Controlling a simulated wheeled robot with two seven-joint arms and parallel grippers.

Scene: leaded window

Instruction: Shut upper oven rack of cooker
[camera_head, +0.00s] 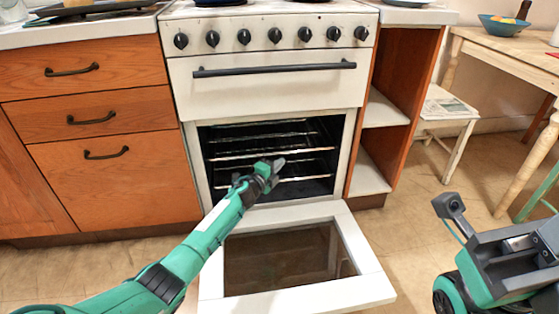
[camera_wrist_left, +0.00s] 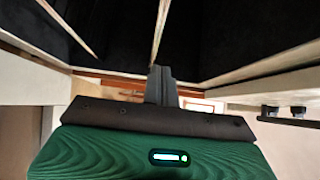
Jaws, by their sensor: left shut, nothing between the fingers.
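The white cooker (camera_head: 270,88) stands with its lower oven door (camera_head: 375,285) folded down flat in front. Inside the dark cavity, the upper oven rack (camera_head: 232,156) is a set of thin metal bars, with another rack (camera_head: 310,178) lower down. How far the upper rack sticks out is hard to tell. My left gripper (camera_head: 275,167) is shut and empty at the oven opening, overlapping the racks in the head view. In the left wrist view, its closed fingers (camera_wrist_left: 160,85) show against the dark interior and thin bars. My right gripper (camera_head: 520,250) is partly in view; its fingers are not visible.
Wooden drawers (camera_head: 100,120) stand left of the cooker, open shelves (camera_head: 385,110) right of it. A wooden table (camera_head: 510,55) and a white stool (camera_head: 450,125) are farther right. Floor is clear between the oven door and my right arm.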

